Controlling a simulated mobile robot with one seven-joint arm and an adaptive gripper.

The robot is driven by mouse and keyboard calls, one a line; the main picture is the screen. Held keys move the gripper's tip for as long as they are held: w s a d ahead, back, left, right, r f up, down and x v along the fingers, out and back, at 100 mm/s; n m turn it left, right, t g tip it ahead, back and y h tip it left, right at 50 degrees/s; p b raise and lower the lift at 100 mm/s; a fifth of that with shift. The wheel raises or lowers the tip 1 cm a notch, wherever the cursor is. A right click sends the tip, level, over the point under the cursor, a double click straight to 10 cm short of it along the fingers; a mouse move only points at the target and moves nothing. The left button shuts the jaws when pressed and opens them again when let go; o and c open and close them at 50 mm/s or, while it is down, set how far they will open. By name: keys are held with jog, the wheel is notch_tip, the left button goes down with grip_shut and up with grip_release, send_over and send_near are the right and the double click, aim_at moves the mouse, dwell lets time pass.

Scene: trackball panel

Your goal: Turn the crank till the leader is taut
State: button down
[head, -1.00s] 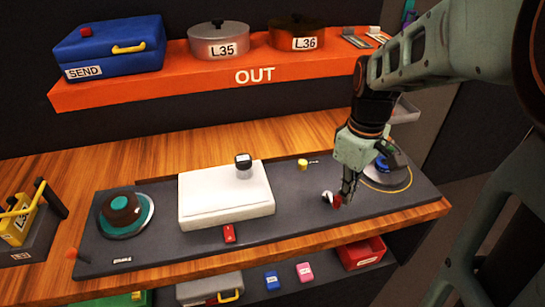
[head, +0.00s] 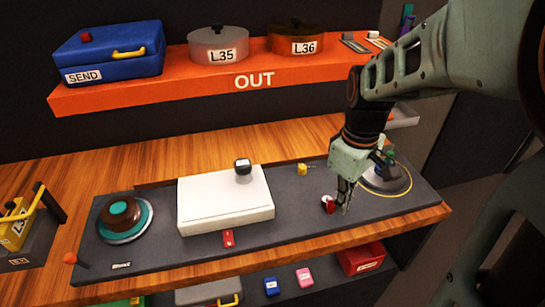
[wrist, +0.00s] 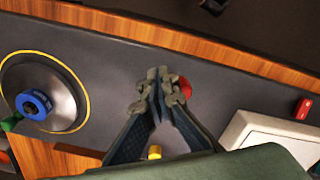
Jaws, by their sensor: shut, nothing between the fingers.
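A grey disc (head: 398,184) with a yellow ring line around it lies at the panel's right end. A blue hub (wrist: 34,104) and a green knob (wrist: 12,123) stand on it in the wrist view; they look like a crank, partly behind my gripper in the head view. My gripper (head: 344,207) is shut and empty, its fingers (wrist: 158,82) low over the panel left of the disc. A small red part (head: 330,208) with a white piece sits just left of the fingertips; touching or not, I cannot tell. I cannot make out the leader clearly.
A white box (head: 225,203) with a black-topped knob (head: 242,166) fills the panel's middle. A brown and teal reel (head: 124,216) is left, near an orange-ball lever (head: 70,258). A red switch (head: 228,238) and yellow post (head: 302,169) stand nearby. The orange shelf (head: 180,95) is behind.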

jog(key=shift+s+a, duration=0.3)
jog(key=shift+a, duration=0.3)
jog(key=shift+s+a, duration=0.1)
jog(key=shift+a, duration=0.2)
jog(key=shift+a, duration=0.1)
jog(key=shift+a, duration=0.25)
jog(key=shift+a, duration=0.15)
jog(key=shift+a+p, duration=0.3)
jog(key=shift+a, duration=0.1)
